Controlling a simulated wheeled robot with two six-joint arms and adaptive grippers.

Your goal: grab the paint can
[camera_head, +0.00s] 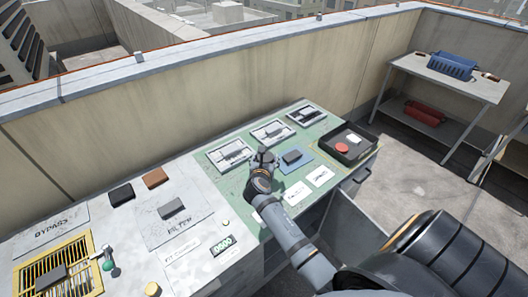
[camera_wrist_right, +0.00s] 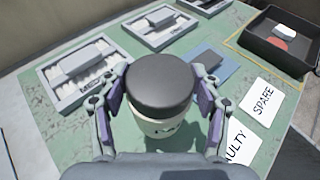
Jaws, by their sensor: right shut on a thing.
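The paint can (camera_wrist_right: 162,92) has a dark grey lid and a cream body with a small dark mark. It looks upright in the right wrist view. My right gripper (camera_wrist_right: 160,90) is shut on it, with one purple-padded finger at each side. In the head view my right gripper (camera_head: 263,161) is over the green mat, and the can is mostly hidden by the gripper and arm. I cannot tell whether the can touches the mat. My left gripper is not in view.
Framed trays (camera_head: 268,132) line the back of the green mat. A dark block on a blue pad (camera_head: 296,165) and white labels (camera_head: 320,176) lie right of the gripper. A black bin (camera_head: 367,152) stands at the right end.

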